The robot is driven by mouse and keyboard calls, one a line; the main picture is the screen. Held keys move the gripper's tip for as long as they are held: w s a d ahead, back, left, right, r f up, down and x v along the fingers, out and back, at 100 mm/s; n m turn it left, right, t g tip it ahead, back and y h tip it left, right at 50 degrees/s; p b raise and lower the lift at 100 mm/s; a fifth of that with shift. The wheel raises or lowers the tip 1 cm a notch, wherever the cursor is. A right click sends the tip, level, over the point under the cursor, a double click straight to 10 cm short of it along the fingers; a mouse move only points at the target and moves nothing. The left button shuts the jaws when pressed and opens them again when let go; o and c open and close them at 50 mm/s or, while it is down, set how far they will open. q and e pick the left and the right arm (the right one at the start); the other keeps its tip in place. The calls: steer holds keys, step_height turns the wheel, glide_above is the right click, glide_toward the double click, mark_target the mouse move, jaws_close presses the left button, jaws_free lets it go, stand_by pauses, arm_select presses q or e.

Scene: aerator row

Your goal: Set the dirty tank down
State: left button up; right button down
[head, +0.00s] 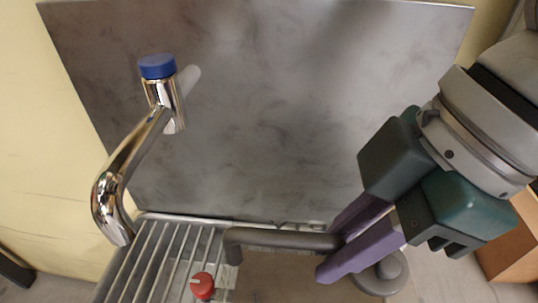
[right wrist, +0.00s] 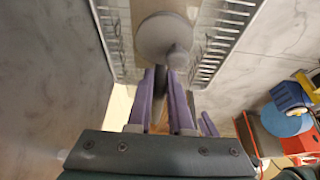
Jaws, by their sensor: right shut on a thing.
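The dirty tank (head: 285,280) seems to be the brownish-grey body at the bottom of the head view, cut off by the frame edge. A dark grey bar handle (head: 280,239) runs across its top and bends down at the left. My right gripper (head: 345,250), with purple fingers, is shut on the handle's right part, beside a round grey cap (head: 385,275). In the right wrist view, the fingers (right wrist: 168,85) close on a grey piece by a round grey part (right wrist: 165,35). I cannot tell whether the tank's underside touches anything. My left gripper is out of view.
A slatted metal rack (head: 150,262) lies left of the tank, with a red knob (head: 203,286) above it. A chrome tap (head: 110,190) with a blue cap (head: 157,67) stands before a grey panel (head: 280,110). Orange and blue items (right wrist: 290,120) show at the right wrist view's right.

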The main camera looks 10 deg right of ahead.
step_height(320, 180, down, 9)
steer(key=b, duration=0.2)
steer(key=shift+a+r+b, duration=0.1)
steer(key=shift+r+b, duration=0.1)
steer(key=shift+b, duration=0.2)
steer(key=c, duration=1.3)
jaws_free()
steer(key=shift+f, duration=0.25)
steer(key=o, duration=0.5)
steer(key=shift+r, duration=0.1)
